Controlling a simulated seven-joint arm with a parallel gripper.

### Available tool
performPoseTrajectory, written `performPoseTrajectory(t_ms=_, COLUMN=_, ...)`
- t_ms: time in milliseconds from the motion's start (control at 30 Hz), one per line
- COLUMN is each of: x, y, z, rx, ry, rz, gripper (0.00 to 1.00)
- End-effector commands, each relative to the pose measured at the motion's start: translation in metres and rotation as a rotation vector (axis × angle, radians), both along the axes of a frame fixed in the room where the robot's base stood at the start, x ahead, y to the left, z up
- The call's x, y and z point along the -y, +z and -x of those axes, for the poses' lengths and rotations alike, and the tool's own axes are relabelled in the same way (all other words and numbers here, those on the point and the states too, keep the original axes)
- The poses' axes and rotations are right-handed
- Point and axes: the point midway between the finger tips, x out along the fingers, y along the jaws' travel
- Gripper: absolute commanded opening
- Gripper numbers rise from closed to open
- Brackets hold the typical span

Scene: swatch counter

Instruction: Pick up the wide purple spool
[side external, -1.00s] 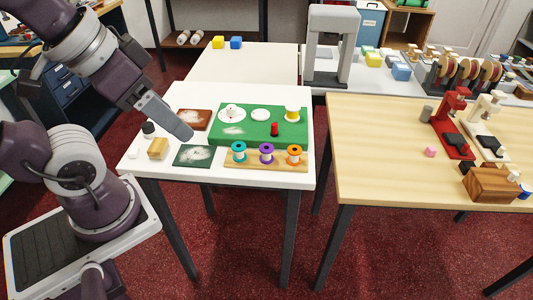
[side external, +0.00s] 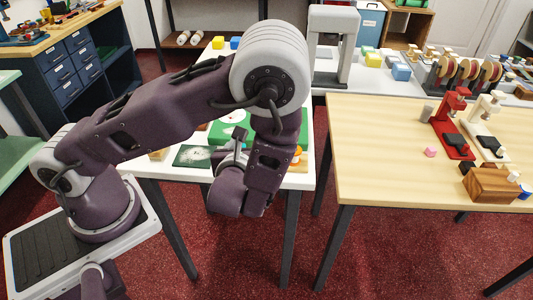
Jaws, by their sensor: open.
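The wide purple spool is hidden behind my arm in the side view. Part of an orange spool (side external: 298,155) shows at the right edge of my arm, on the right side of the white table (side external: 308,172). My gripper (side external: 238,146) shows only in part, as grey pieces above my wrist, over the front of the table near the spool row. Its fingertips cannot be made out clearly, and its distance to the purple spool cannot be judged. No spool is visibly held.
A wooden table (side external: 375,150) with a red press (side external: 455,130) stands to the right. A grey arch (side external: 333,45) stands behind.

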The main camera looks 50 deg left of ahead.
Motion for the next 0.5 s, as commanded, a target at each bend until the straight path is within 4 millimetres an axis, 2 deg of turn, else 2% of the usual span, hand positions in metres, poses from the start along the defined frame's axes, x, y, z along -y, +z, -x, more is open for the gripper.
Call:
performPoseTrajectory(t_ms=33, x=0.009, y=-0.016, z=-0.004, rx=-0.039, ry=-0.079, rz=-0.036, gripper=0.61)
performPoseTrajectory(t_ms=167, x=0.022, y=-0.037, z=-0.010, rx=-0.085, ry=-0.185, rz=-0.070, gripper=0.61)
performPoseTrajectory(t_ms=367, x=0.010, y=-0.048, z=-0.032, rx=-0.088, ry=-0.193, rz=-0.072, gripper=0.61)
performPoseTrajectory(t_ms=500, x=-0.003, y=-0.057, z=-0.055, rx=-0.087, ry=-0.190, rz=-0.072, gripper=0.61)
